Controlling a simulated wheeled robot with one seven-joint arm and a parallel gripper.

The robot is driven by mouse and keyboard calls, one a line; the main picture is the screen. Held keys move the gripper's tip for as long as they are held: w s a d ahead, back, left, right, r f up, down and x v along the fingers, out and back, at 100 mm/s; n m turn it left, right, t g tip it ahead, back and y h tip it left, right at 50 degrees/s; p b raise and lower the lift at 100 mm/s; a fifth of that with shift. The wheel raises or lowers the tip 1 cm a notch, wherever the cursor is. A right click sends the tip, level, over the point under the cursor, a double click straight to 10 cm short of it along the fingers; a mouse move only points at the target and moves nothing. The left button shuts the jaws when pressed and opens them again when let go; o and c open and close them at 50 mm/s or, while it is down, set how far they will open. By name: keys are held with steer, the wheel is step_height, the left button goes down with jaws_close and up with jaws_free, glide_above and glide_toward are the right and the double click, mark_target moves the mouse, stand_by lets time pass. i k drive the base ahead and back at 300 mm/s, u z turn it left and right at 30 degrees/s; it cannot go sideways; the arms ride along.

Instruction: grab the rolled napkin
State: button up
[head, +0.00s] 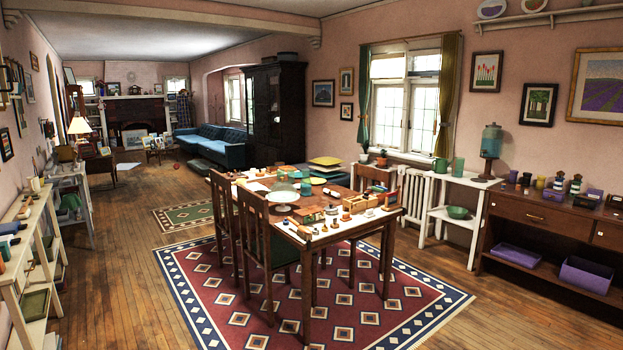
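I cannot single out a rolled napkin for sure in the head view. The dining table (357,226) at the middle carries many small objects, too small to tell apart at this distance. Among them are a white cake stand (283,197) and several small wooden pieces near the front edge. Some small roll-like things (10,228) lie on the white shelf unit at the left edge, but I cannot tell what they are. My gripper is not in view.
Wooden chairs (257,225) stand along the table's left side, on a patterned rug (215,295). A white shelf unit (42,230) lines the left wall. A brown sideboard (545,216) with purple bins stands at the right. The wooden floor (130,260) between shelf and rug is clear.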

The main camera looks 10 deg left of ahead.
mark_target(332, 193)
steer(key=z, duration=0.1)
steer(key=i, duration=1.4)
steer(key=u, duration=0.35)
steer(key=i, duration=1.95)
steer(key=z, duration=0.05)
steer(key=k, duration=0.5)
steer(key=z, duration=1.1)
steer(key=i, duration=3.7)
steer(key=u, duration=0.3)
